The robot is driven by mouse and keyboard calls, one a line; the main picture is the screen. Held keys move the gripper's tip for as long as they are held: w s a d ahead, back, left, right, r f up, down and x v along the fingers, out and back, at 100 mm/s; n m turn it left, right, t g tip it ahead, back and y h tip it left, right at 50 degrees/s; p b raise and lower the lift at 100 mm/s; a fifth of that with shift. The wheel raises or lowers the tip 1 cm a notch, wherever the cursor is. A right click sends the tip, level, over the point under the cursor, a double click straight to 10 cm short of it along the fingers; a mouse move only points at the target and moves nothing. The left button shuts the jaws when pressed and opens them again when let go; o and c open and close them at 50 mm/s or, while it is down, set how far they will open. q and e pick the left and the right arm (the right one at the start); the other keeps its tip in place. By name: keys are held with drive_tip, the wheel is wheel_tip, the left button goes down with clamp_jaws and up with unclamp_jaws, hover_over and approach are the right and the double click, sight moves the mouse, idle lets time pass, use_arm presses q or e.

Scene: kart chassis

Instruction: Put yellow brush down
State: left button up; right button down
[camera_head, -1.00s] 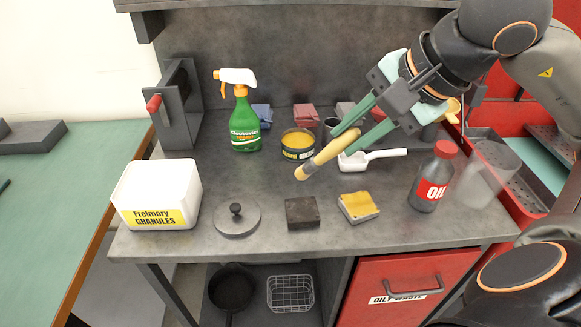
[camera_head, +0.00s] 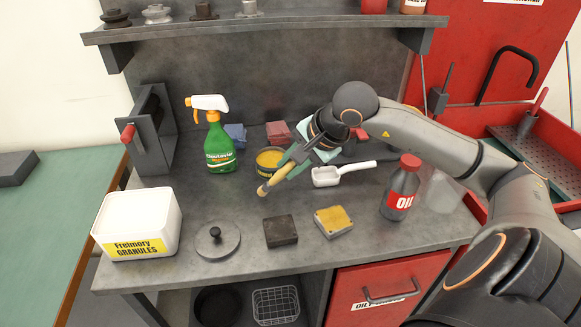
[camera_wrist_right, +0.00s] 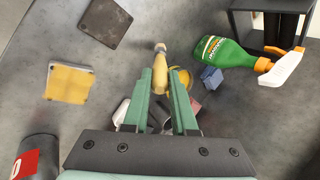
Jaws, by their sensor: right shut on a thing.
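The yellow brush (camera_head: 276,178) is held by my right gripper (camera_head: 290,165). Its yellow handle lies between the green fingers and its bristle end points down to the front left, over the middle of the grey bench. In the right wrist view the brush (camera_wrist_right: 160,72) sticks out between the two fingers of the right gripper (camera_wrist_right: 160,95). I cannot tell whether the bristle end touches the bench top (camera_head: 330,260). My left gripper is not in view.
Near the brush are a yellow tin (camera_head: 268,162), a white scoop (camera_head: 340,174), a dark block (camera_head: 280,231) and a yellow-topped block (camera_head: 333,221). A green spray bottle (camera_head: 219,145), round lid (camera_head: 217,242), granules tub (camera_head: 138,224) and oil bottle (camera_head: 402,187) stand around. Bare bench lies left of the brush.

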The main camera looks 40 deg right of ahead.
drive_tip(key=shift+f, duration=0.6)
drive_tip(key=shift+f, duration=0.25)
drive_tip(key=c, duration=0.7)
unclamp_jaws()
drive_tip(key=shift+r, duration=0.1)
